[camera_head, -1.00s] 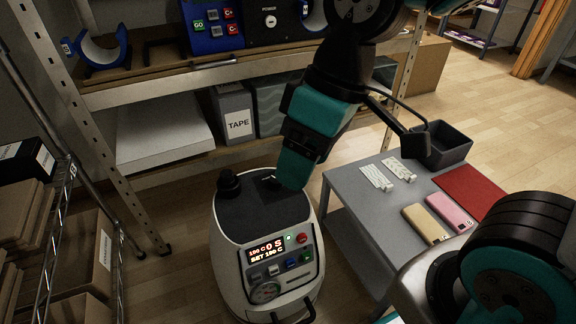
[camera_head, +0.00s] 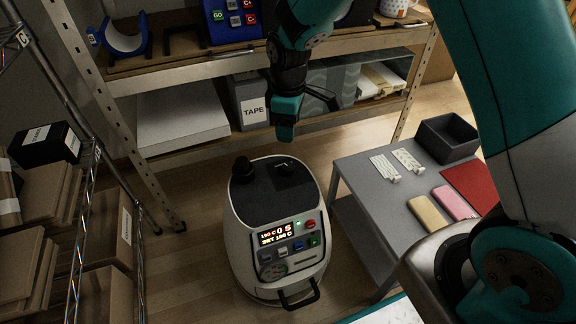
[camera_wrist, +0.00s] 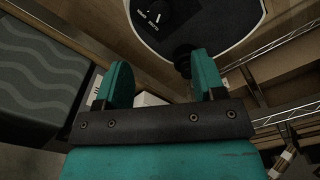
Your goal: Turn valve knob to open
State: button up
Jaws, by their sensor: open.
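The white machine (camera_head: 238,215) stands on the floor with a dark top. I cannot tell for certain which is the valve knob. My gripper (camera_head: 285,134) is open and empty, pointing down behind and above the machine top, apart from both knobs.
A grey table (camera_head: 385,212) stands right of the machine, with a dark bin (camera_head: 447,140), pink and yellow blocks and a red mat. A metal shelf (camera_head: 205,75) with a TAPE box (camera_head: 250,103) is behind. A wire rack (camera_head: 85,215) is at left.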

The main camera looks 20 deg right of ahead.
aim_at(289, 166)
notch_tip(289, 166, down, 14)
jog(key=b, duration=0.4)
jog(key=shift+r, duration=0.25)
jog(key=c, duration=0.9)
